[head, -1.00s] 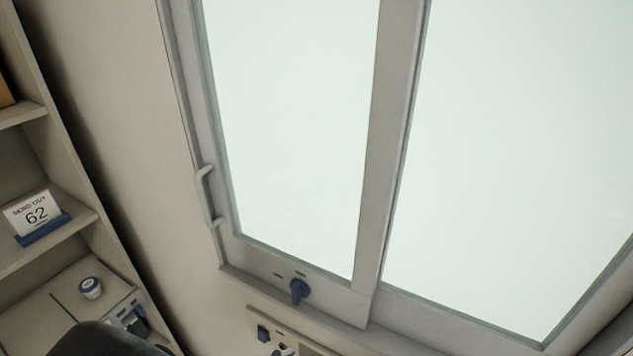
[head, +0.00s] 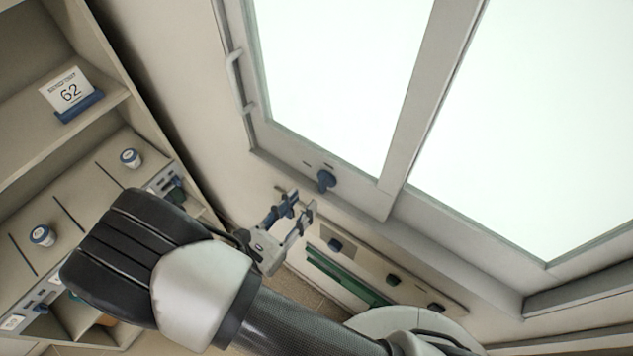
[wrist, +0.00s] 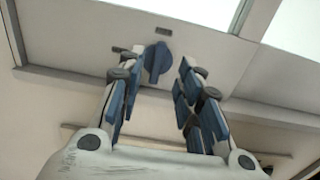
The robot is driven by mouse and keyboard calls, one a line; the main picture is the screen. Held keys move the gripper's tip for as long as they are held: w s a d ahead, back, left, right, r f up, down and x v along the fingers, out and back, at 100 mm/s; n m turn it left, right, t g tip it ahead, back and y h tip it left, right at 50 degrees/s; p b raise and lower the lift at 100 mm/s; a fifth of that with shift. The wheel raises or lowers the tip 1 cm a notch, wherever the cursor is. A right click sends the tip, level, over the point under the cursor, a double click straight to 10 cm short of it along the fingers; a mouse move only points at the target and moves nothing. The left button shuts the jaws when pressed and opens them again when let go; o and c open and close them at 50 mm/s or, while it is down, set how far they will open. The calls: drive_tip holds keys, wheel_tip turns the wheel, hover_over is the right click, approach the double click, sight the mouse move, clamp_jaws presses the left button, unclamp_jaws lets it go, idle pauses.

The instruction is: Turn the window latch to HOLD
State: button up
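The window latch is a dark blue knob (head: 326,180) on the bottom rail of the left window sash, with small dark marks on the rail beside it. In the wrist view the latch (wrist: 157,62) shows beyond and between my fingertips, left of the middle of the gap. The marks are too small to read. My gripper (head: 296,204) is open and empty, below and left of the latch in the head view, apart from it. In the wrist view both blue-padded fingers of my gripper (wrist: 158,72) stand apart.
A white sash handle (head: 238,82) is on the window's left edge. Below the sill is a panel with several dark knobs (head: 393,280) and a green strip (head: 345,277). Shelves (head: 108,108) at left hold a "62" card (head: 68,92) and small jars (head: 130,157).

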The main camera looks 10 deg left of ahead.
sight(321, 182)
drive_tip(key=x, duration=0.6)
drive_tip(key=shift+w+d+p, duration=0.15)
drive_tip(key=shift+w+p, duration=0.2)
drive_tip(key=shift+p, duration=0.05)
drive_tip(key=shift+c, duration=0.6)
clamp_jaws()
